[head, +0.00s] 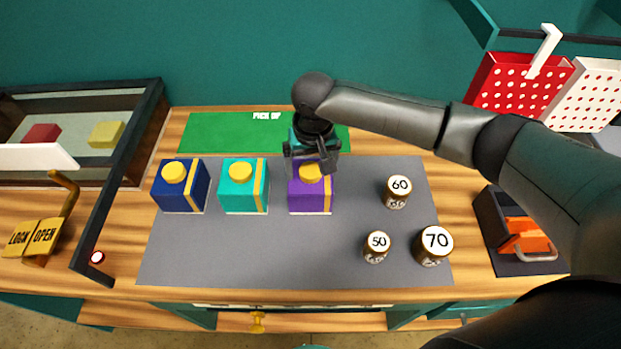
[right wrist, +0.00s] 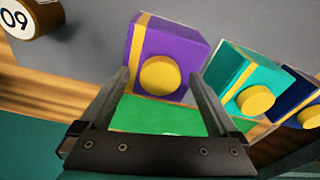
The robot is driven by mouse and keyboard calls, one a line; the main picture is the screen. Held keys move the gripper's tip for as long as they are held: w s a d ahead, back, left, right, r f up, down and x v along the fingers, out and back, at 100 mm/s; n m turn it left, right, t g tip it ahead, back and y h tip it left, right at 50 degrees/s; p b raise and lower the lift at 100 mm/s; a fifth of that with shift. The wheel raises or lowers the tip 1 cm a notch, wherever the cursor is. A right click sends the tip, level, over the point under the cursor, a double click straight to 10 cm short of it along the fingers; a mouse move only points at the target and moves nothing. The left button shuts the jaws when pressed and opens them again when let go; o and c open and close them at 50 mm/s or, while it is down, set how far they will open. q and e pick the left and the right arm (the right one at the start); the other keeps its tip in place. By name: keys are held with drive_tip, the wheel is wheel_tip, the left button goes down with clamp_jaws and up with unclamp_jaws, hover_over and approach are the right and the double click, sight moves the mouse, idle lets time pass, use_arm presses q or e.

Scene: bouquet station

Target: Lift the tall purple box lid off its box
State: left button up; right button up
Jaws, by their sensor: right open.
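The tall purple box (head: 310,201) stands on the grey mat, with a yellow ribbon stripe and a round yellow knob (head: 311,173) on its lid. In the right wrist view the purple box (right wrist: 178,43) and its yellow knob (right wrist: 160,75) lie ahead, between the two fingers. My right gripper (right wrist: 160,82) is open and empty. In the head view it is just above and behind the lid, partly covering its far edge. I cannot tell whether the fingers touch the knob. The seam between lid and box is not clear. My left gripper is not in view.
A teal box (head: 240,196) and a navy box (head: 177,195) stand left of the purple one. Weights marked 60 (head: 397,192), 50 (head: 377,247) and 70 (head: 434,246) stand to the right. A green pick-up mat (head: 215,133) lies behind. The grey mat's front left (head: 220,255) is clear.

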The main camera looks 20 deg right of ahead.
clamp_jaws()
idle(0.8)
